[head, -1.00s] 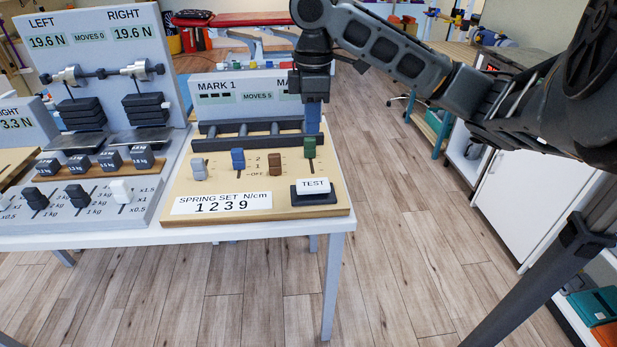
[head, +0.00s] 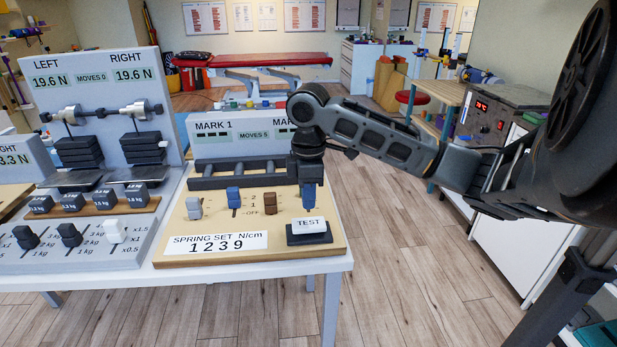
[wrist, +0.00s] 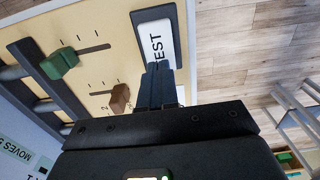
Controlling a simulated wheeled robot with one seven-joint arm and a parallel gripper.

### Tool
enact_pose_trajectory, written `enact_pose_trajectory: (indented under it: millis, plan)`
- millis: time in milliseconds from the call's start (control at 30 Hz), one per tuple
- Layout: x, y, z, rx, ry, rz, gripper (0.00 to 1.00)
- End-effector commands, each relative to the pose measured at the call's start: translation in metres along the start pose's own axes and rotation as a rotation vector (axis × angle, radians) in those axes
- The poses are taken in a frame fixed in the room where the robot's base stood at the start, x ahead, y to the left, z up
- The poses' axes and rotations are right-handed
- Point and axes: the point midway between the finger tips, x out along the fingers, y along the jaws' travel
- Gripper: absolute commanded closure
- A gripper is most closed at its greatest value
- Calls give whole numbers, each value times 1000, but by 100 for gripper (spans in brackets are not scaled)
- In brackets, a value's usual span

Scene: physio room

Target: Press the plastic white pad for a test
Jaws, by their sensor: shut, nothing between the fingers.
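The white pad marked TEST (head: 310,224) sits on a dark base at the front right corner of the tan spring panel (head: 180,258). My gripper (head: 309,207) points down just behind and above the pad, with its fingers shut and empty. In the wrist view the blue-grey fingertips (wrist: 159,70) overlap the near part of the white pad (wrist: 153,38). I cannot tell whether they touch it. The pad's letters are partly covered there.
Grey (head: 194,207), blue (head: 234,197) and brown (head: 270,203) sliders stand left of the pad. A green slider (wrist: 60,63) shows in the wrist view. The MARK 1 display (head: 212,130) rises behind. A weight panel (head: 100,90) stands at left. Open floor lies to the right.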

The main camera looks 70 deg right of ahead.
Motion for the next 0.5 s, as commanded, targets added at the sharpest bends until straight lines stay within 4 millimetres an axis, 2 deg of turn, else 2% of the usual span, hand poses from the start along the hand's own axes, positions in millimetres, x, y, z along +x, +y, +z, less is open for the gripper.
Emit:
enact_pose_trajectory:
  millis: [200, 500]
  plan:
    - [33, 0, 0, 0, -1, -2, 100]
    - [48, 0, 0, 0, 0, 1, 100]
